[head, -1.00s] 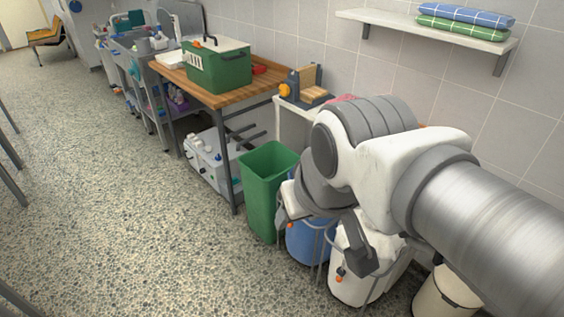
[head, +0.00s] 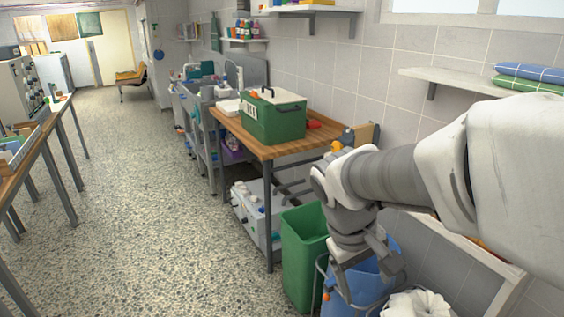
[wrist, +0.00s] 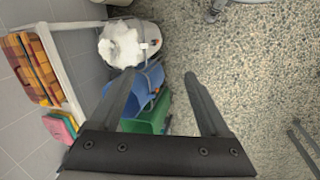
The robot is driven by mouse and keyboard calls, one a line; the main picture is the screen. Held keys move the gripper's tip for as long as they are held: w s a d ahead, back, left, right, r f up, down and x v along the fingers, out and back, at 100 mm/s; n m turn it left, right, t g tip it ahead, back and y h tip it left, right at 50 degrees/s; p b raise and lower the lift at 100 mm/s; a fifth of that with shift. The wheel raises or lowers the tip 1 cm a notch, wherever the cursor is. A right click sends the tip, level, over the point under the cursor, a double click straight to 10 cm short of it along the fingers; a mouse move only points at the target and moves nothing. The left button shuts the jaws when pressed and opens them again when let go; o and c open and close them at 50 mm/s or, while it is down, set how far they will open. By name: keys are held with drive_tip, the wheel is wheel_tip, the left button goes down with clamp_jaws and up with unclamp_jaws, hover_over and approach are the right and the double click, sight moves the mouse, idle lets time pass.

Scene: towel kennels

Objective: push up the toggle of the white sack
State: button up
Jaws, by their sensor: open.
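The white sack (wrist: 122,45) hangs in a round wire stand and shows from above in the wrist view, its top bunched. In the head view my gripper (head: 350,268) is in front of the blue sack (head: 372,280).
A green bin (head: 303,255) stands left of the blue sack, close to my gripper. A wooden-topped table (head: 235,130) carries a green box (head: 272,118). A shelf with folded cloths (wrist: 30,65) runs along the wall. Speckled floor (wrist: 245,80) is open on the right in the wrist view.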

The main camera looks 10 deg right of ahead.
drive_tip(key=w+d+f+n+g+h+b, duration=0.1)
drive_tip(key=w+d+f+n+h+b, duration=0.2)
drive_tip(key=f, duration=0.8)
drive_tip(key=w+d+f+n+g+h+b, duration=0.1)
drive_tip(key=w+f+n+h+b, duration=0.3)
drive_tip(key=f, duration=0.7)
drive_tip(key=w+d+f+n+g+h+b, duration=0.1)
drive_tip(key=w+d+f+h+b, duration=0.25)
drive_tip(key=f, duration=0.75)
drive_tip(key=s+f+n+t+h+b, duration=0.1)
drive_tip(key=f+n+t+b, duration=0.25)
drive_tip(key=f, duration=0.75)
drive_tip(key=s+a+f+n+t+h+b, duration=0.1)
drive_tip(key=f+n+t+b, duration=0.3)
drive_tip(key=f, duration=0.7)
drive_tip(key=s+f+n+t+h+b, duration=0.15)
drive_tip(key=f+n, duration=0.35)
drive_tip(key=f, duration=0.7)
drive_tip(key=shift+m+y, duration=0.25)
drive_tip(key=shift+y, duration=0.25)
drive_tip(key=b+x, duration=0.1)
drive_tip(key=x, duration=0.4)
drive_tip(key=b+x, duration=0.1)
drive_tip(key=x, duration=0.5)
drive_tip(key=b+x, duration=0.1)
drive_tip(key=x, duration=0.5)
drive_tip(key=shift+w+r, duration=0.25)
drive_tip(key=shift+r, duration=0.05)
clamp_jaws()
